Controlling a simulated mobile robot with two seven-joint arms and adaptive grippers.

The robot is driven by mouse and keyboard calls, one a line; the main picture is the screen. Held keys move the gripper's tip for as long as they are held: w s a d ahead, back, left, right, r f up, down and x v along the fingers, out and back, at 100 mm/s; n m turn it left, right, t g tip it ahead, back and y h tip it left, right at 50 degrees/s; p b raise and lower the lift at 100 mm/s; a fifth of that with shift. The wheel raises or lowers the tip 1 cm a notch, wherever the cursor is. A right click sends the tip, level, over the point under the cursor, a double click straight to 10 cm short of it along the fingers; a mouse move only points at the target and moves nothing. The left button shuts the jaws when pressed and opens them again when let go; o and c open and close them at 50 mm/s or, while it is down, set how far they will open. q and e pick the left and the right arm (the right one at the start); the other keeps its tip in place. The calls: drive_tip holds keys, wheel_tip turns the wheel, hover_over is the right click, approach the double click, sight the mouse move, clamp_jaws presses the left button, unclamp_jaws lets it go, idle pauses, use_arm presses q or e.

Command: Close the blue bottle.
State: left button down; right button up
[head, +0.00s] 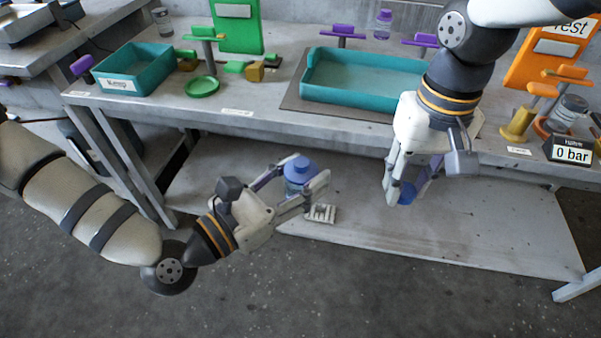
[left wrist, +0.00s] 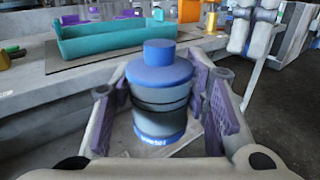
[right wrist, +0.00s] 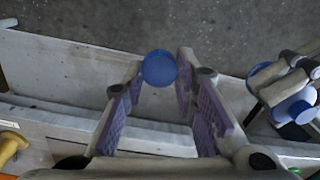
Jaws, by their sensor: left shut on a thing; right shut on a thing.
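The blue bottle (head: 299,178) is upright in my left gripper (head: 294,190), held in front of the bench. In the left wrist view, the bottle (left wrist: 160,95) has a blue shoulder with a narrower blue cylinder on top, and the purple finger pads of my left gripper (left wrist: 165,105) are on both sides of it. My right gripper (head: 405,190) points down, to the right of the bottle. It is shut on a round blue cap (head: 407,193), which also shows between its fingertips in the right wrist view (right wrist: 159,68). The cap is apart from the bottle.
A low shelf (head: 470,220) lies beneath. The space between my grippers is clear.

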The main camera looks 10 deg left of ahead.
sight(301, 161)
drive_tip(key=a+r+n, duration=0.1)
drive_tip(key=a+r, duration=0.2)
drive_tip(key=a, duration=0.2)
drive_tip(key=a+r, duration=0.3)
drive_tip(key=a, duration=0.2)
drive_tip(key=w+a+r+n, duration=0.1)
drive_tip(key=a+r, duration=0.3)
drive_tip(key=a, duration=0.1)
drive_tip(key=shift+w+a+n, duration=0.1)
drive_tip(key=shift+a+n, duration=0.2)
drive_tip(key=shift+a, duration=0.1)
drive_tip(key=shift+f, duration=1.95)
drive_tip(key=shift+f, duration=0.9)
drive_tip(key=shift+f, duration=0.6)
